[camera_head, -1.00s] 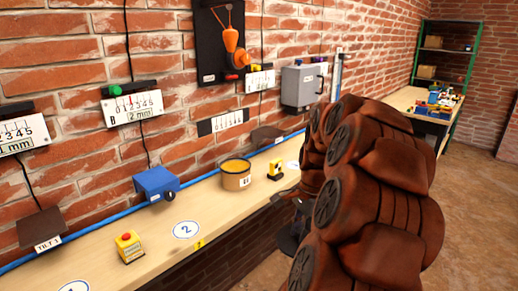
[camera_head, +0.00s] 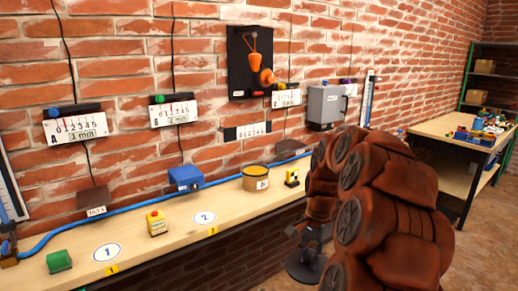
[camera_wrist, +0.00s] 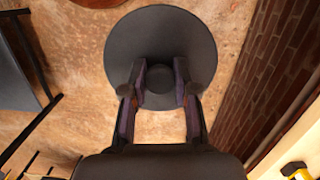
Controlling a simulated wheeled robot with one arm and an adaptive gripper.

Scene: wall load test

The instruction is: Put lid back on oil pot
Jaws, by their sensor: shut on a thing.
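The oil pot (camera_head: 257,181) is a tan round pot with a small white label. It stands upright and uncovered on the wooden bench, with its dark rim showing. My gripper (camera_wrist: 159,80) is shut on the knob of a flat, dark grey round lid (camera_wrist: 160,30) in the wrist view. In the head view the lid (camera_head: 304,270) hangs below my gripper, in front of the bench and over the floor, to the lower right of the pot and apart from it. My arm covers part of the bench's right end.
On the bench (camera_head: 130,251) are a yellow box with a red button (camera_head: 157,223), a green block (camera_head: 59,261), a blue device (camera_head: 185,177) and a small yellow-black item (camera_head: 292,177) close right of the pot. A cluttered table (camera_head: 450,131) stands at the back right.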

